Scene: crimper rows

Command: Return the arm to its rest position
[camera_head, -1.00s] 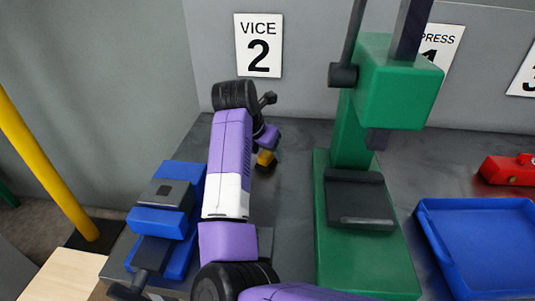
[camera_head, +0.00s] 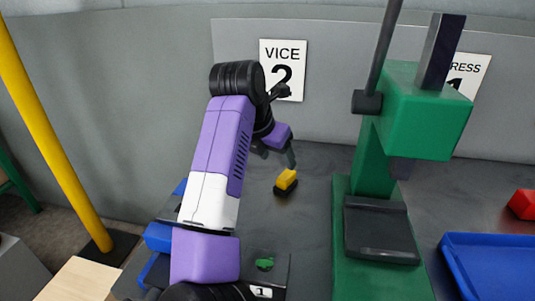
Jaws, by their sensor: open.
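My purple, white and black arm reaches up from the bottom of the head view and bends over at its black elbow. My gripper (camera_head: 278,155) hangs open at the arm's far end, above the grey bench. A small yellow and black object (camera_head: 287,180) stands on the bench just below the fingers, apart from them. My arm hides much of the blue vice (camera_head: 159,237) at the lower left.
A green press (camera_head: 375,230) stands to the right of my arm. Beyond it are a blue tray (camera_head: 490,260) and a red object (camera_head: 522,204). A dark plate (camera_head: 275,281) marked 1 bears a green piece (camera_head: 264,264). A yellow post (camera_head: 55,140) rises at the left.

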